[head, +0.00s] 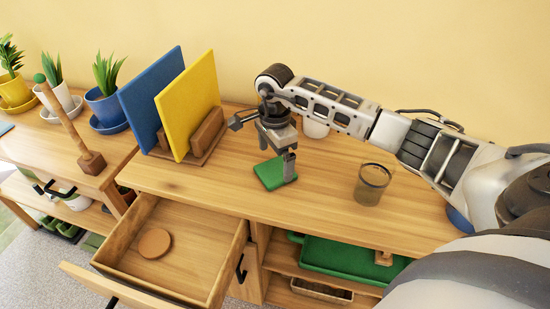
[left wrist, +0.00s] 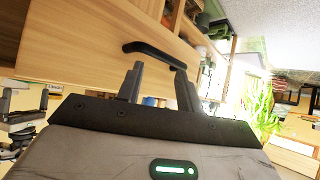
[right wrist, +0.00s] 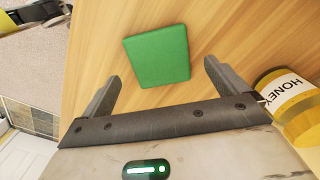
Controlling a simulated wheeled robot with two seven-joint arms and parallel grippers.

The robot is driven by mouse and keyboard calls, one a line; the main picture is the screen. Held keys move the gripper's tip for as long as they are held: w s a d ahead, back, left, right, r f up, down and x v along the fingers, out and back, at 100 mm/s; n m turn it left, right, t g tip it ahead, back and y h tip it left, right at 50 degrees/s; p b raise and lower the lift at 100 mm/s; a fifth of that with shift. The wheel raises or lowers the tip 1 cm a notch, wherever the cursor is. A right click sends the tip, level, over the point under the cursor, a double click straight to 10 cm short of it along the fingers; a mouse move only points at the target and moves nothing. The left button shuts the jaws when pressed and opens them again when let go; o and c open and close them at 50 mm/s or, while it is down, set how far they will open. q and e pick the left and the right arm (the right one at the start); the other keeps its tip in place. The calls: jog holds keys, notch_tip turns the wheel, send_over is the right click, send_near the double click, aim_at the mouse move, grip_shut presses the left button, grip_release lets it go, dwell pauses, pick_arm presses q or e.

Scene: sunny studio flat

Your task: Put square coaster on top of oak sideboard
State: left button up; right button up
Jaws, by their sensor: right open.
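The square coaster (head: 268,176) is green and lies flat on the light wooden top of the oak sideboard (head: 330,205). My right gripper (head: 277,157) is over the coaster's right part in the head view and hides some of it. In the right wrist view the whole coaster (right wrist: 158,56) shows, with the gripper's fingers (right wrist: 160,80) spread and nothing held between them. My left gripper (left wrist: 157,70) is open and empty in the left wrist view, close to a black drawer handle (left wrist: 160,52); it is out of the head view.
A glass (head: 373,184) stands right of the coaster. A honey jar (right wrist: 290,98) shows in the right wrist view. A rack with blue (head: 152,95) and yellow (head: 188,105) boards stands left. A drawer (head: 175,275) is open, with a round brown coaster (head: 155,243) inside.

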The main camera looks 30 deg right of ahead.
aim_at(275, 170)
notch_tip(275, 170, up, 9)
jog(key=p, duration=0.1)
jog(key=shift+f, duration=0.15)
dwell(0.4)
